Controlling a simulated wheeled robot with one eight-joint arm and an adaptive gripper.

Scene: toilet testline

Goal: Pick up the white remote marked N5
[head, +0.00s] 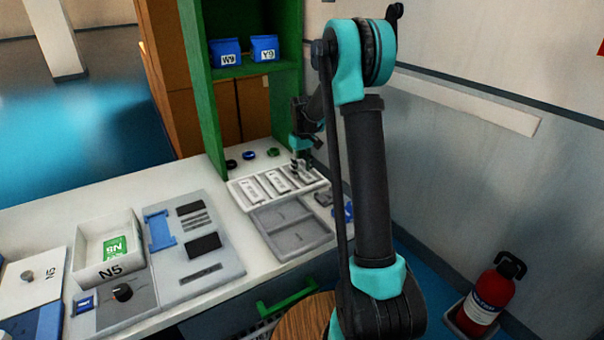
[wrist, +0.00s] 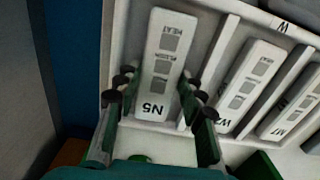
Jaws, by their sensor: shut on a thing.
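The white remote marked N5 (wrist: 160,60) has three grey buttons and lies in a slot at the left end of the white tray (wrist: 110,48) in the wrist view. My gripper (wrist: 155,88) has one finger on each long side of it, near its N5 end, and is shut on it. The remote still appears level with the tray, among its dividers. In the head view my gripper (head: 301,168) is over the right end of the tray (head: 290,198) and hides part of what lies there.
Other white remotes (wrist: 250,85) lie in the neighbouring slots. A grey tray (head: 292,232) is in front on the counter. A green shelf (head: 205,110) rises behind, and the wall (head: 470,150) is to the right. A white N5 bin (head: 105,265) stands at left.

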